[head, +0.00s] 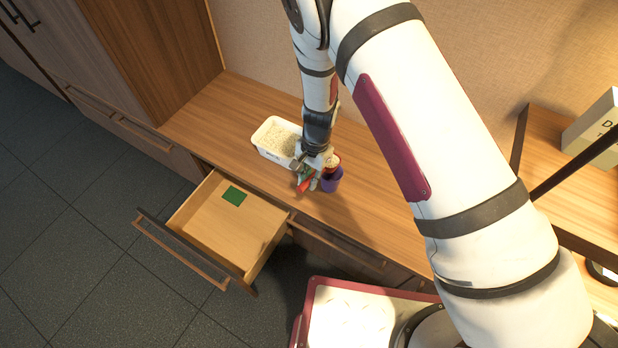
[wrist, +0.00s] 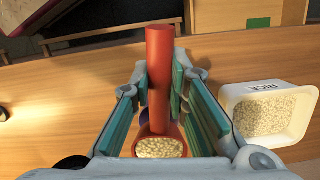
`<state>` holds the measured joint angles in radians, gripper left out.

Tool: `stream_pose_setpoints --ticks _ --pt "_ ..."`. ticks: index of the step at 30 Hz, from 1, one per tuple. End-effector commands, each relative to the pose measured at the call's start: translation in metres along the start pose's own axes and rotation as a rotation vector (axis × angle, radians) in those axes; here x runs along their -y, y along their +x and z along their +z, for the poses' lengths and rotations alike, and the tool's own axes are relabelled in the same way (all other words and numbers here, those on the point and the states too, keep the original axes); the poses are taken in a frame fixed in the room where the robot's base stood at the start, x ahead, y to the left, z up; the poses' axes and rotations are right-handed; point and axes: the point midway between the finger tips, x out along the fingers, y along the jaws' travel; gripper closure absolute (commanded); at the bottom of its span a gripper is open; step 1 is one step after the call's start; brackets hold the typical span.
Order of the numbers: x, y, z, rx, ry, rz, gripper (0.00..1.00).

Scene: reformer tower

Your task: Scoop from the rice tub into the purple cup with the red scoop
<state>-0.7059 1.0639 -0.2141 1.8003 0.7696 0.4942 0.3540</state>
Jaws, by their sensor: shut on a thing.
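My gripper (head: 313,176) is shut on the red scoop (head: 305,186). In the wrist view the red scoop (wrist: 160,60) stands between the finger pads of my gripper (wrist: 161,88), its handle pointing away and its bowl, with rice in it, toward the camera. The purple cup (head: 332,184) stands on the counter, close beside my gripper and under the scoop's bowl. In the wrist view the cup is mostly hidden behind the scoop. The white rice tub (head: 275,158) stands to the left of my gripper, holding rice; it also shows in the wrist view (wrist: 233,98).
An open drawer (head: 215,222) juts out below the counter with a green square (head: 234,196) in it. The wooden counter (head: 375,200) is clear right of the cup. A shelf with a box (head: 597,130) stands at the right.

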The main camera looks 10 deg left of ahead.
Motion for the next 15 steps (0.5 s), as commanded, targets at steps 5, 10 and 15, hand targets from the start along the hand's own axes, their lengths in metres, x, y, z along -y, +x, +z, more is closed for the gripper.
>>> stream_pose_setpoints --ticks 5,10,15 --pt "0.001 0.001 -0.005 0.041 0.000 -0.003 1.00" --pt "0.001 -0.003 -0.007 0.094 0.001 -0.003 1.00" --pt "0.001 -0.008 -0.011 0.143 0.000 -0.002 1.00"
